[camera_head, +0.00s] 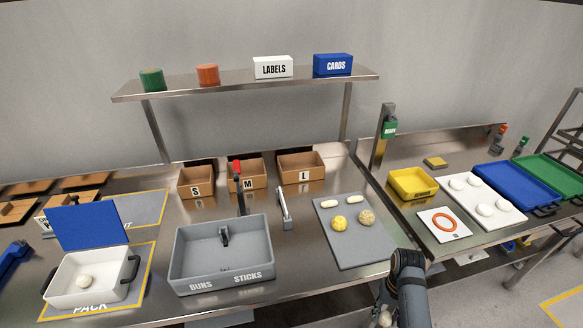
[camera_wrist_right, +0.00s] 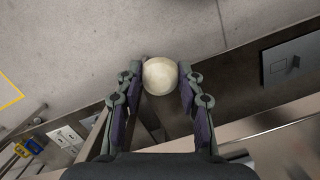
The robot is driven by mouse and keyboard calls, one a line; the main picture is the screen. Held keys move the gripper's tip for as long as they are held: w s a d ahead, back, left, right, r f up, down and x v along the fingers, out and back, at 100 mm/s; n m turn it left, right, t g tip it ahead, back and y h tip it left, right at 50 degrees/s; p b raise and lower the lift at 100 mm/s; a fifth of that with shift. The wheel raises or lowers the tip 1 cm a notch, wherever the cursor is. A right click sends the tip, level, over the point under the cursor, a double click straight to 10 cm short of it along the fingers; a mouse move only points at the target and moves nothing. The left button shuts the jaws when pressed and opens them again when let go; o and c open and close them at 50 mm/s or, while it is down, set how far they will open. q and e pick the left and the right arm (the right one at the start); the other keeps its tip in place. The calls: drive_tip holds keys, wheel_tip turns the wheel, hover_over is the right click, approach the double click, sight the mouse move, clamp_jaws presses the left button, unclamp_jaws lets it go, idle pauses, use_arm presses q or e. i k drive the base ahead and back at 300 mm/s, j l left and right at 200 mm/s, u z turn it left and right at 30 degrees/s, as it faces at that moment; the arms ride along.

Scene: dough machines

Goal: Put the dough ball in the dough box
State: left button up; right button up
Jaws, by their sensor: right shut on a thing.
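A pale dough ball (camera_wrist_right: 160,76) is between the fingertips of my right gripper (camera_wrist_right: 158,84) in the right wrist view; the fingers are shut on it from both sides. In the head view my right gripper (camera_head: 385,316) is low at the bottom edge, in front of the bench, with the ball partly cut off. A white box (camera_head: 70,292) with dark handles and a raised blue lid (camera_head: 88,228) stands at the left, with one pale ball (camera_head: 85,281) inside. A grey two-part box marked BUNS and STICKS (camera_head: 192,286) stands at centre. My left gripper is not in view.
A grey board (camera_head: 357,249) holds two yellowish balls and two pale sticks. Cardboard boxes S, M and L (camera_head: 301,176) stand behind. A red-topped post (camera_head: 240,190) and grey lever (camera_head: 284,212) rise behind the grey box.

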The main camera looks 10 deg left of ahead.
sight(112, 281)
drive_tip(key=k+j, duration=0.15)
drive_tip(key=j, duration=0.25)
drive_tip(key=k+j, duration=0.15)
drive_tip(key=j, duration=0.25)
drive_tip(key=k+j, duration=0.15)
drive_tip(key=j, duration=0.25)
drive_tip(key=k+j, duration=0.15)
drive_tip(key=j, duration=0.25)
drive_tip(key=k+j+u, duration=0.1)
drive_tip(key=j, duration=0.3)
drive_tip(key=k+j, duration=0.2)
drive_tip(key=j, duration=0.25)
drive_tip(key=k+j, duration=0.1)
drive_tip(key=j, duration=0.3)
